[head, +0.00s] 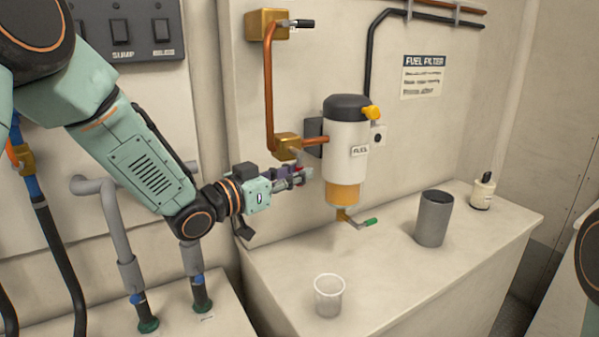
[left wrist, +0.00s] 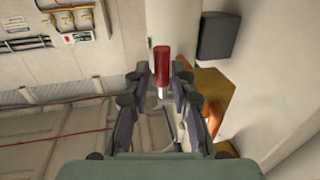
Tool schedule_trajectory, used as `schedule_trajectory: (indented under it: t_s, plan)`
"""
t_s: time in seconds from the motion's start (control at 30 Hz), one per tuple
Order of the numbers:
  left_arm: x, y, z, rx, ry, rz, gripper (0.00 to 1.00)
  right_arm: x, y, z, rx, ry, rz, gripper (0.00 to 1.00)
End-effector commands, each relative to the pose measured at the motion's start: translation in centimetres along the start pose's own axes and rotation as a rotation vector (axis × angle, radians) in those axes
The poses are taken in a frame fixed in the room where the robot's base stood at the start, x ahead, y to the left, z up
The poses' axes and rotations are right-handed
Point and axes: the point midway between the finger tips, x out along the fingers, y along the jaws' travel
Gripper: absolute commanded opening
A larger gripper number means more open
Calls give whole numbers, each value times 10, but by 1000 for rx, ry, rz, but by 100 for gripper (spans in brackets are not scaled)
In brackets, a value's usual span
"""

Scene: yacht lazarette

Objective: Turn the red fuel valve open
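The red fuel valve handle (left wrist: 162,60) shows in the left wrist view, between and just ahead of the fingertips of my left gripper (left wrist: 161,78). The fingers are apart, with a gap seen on each side of the handle. In the head view my left gripper (head: 297,177) is beside the lower brass valve body (head: 288,146), left of the fuel filter (head: 346,145). There the gripper hides most of the handle; only a little red shows at the fingertips. The brass body also shows in the left wrist view (left wrist: 212,82). My right gripper is out of view.
A clear cup (head: 328,297), a grey canister (head: 434,220) and a small white bottle (head: 483,190) stand on the counter (head: 385,265). An upper brass valve (head: 268,24) has a black handle. The counter's middle is clear.

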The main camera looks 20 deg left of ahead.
Motion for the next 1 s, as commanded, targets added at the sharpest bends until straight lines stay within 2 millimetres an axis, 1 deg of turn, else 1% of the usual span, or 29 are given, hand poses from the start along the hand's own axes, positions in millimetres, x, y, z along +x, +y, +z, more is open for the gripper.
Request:
schedule_trajectory:
  t_s: [0.03,0.17,0.47,0.73,1.0]
  plan:
    - [5,0,1,2,-1,1,24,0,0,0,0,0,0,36]
    - [13,0,0,1,0,2,24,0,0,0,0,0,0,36]
    - [15,-1,0,-1,1,0,24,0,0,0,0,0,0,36]
    - [15,-1,0,0,1,2,1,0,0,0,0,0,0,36]
    - [15,-1,1,-1,-1,1,0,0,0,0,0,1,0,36]
